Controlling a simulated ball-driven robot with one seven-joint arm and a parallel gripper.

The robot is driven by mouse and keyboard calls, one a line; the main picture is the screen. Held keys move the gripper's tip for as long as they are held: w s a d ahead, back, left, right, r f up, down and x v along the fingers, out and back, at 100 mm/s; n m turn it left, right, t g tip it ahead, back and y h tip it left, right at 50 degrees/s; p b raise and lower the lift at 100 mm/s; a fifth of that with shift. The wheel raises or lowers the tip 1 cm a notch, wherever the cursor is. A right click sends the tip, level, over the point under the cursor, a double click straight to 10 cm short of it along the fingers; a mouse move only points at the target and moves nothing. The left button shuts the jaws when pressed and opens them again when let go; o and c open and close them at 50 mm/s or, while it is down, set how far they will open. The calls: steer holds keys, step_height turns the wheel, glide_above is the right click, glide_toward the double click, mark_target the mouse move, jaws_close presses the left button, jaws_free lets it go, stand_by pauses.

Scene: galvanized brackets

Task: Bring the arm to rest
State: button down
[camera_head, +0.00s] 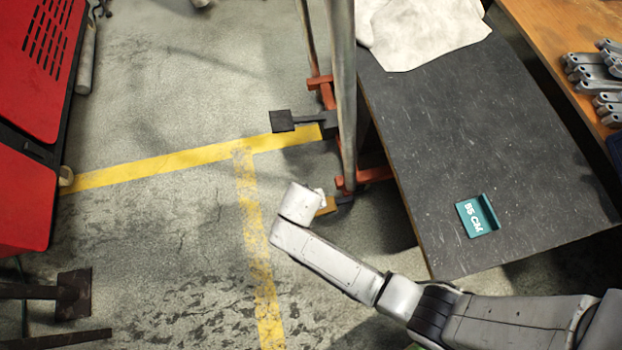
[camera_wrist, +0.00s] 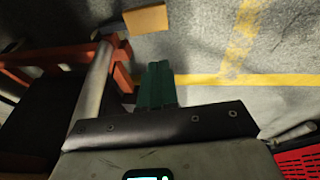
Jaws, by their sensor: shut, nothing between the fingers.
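My gripper shows in the wrist view (camera_wrist: 158,70) as two green fingers close together, shut with nothing between them. My arm reaches from the lower right of the head view out past the dark table's left edge, bent at the elbow. Its pale wrist end is above the floor, beside the orange-footed metal stand. In the head view the fingers are hidden or too small to make out.
A dark-topped table (camera_head: 470,130) holds a teal lettered piece (camera_head: 478,215) and a white cloth (camera_head: 420,30). Grey metal brackets (camera_head: 600,75) lie on a wooden bench. A metal stand (camera_head: 343,90) is close to my wrist. Red equipment (camera_head: 35,70) stands left; floor between is open.

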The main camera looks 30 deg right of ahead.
stand_by(0.6)
steer(key=s+d+r+n+g+y, duration=0.1)
steer(key=s+d+r, duration=0.5)
steer(key=s+r, duration=0.3)
steer(key=s+d+r+n+g+y, duration=0.1)
steer(key=s+d+r+n+y, duration=0.1)
steer(key=s+d+r, duration=0.55)
step_height(320, 180, up, 28)
steer(key=a+p, duration=0.1)
steer(key=p, duration=2.5)
steer(key=shift+s+a+f+p, duration=0.15)
steer(key=shift+s+a+p, duration=0.15)
steer(key=shift+s, duration=0.15)
